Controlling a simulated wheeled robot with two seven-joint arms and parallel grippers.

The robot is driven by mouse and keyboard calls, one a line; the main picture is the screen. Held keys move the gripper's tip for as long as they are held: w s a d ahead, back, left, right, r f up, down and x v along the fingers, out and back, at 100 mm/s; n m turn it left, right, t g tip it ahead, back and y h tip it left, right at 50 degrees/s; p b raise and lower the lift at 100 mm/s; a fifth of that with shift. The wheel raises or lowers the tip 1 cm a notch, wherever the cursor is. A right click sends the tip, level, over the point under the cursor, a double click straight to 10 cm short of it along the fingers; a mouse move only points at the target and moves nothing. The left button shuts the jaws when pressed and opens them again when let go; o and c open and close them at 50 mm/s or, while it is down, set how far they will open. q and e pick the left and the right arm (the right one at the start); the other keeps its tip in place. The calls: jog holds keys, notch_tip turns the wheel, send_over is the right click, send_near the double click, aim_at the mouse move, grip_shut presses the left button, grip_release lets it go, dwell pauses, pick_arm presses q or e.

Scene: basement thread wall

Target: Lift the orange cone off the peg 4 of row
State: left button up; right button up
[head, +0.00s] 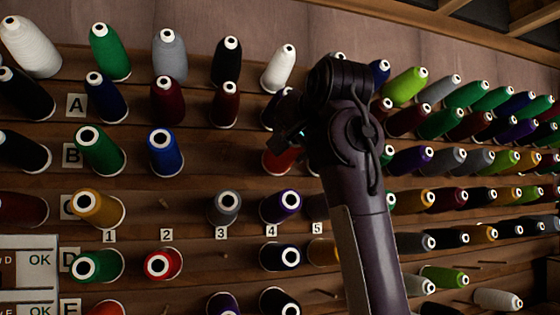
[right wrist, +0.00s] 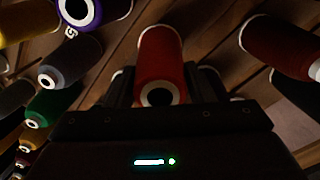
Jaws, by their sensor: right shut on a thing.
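My left gripper is in neither view.
Thread cones crowd the wall on both sides. A purple cone (head: 281,206) hangs just below and a white cone (head: 279,69) higher up. A bare peg (head: 163,203) shows above the number 2 tag. A white-framed panel (head: 30,275) stands at the lower left.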

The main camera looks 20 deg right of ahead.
jog(key=b+v, duration=0.2)
jog(key=v, duration=0.7)
dwell(0.4)
jog(key=shift+f, duration=0.1)
jog(key=s+r, duration=0.1)
jog(key=s, duration=0.1)
jog(key=s+r, duration=0.1)
jog(key=s, duration=0.1)
jog(key=shift+r+p, duration=0.3)
jog(key=shift+r, duration=0.1)
jog(key=shift+w+d, duration=0.1)
jog(key=shift+w, duration=0.05)
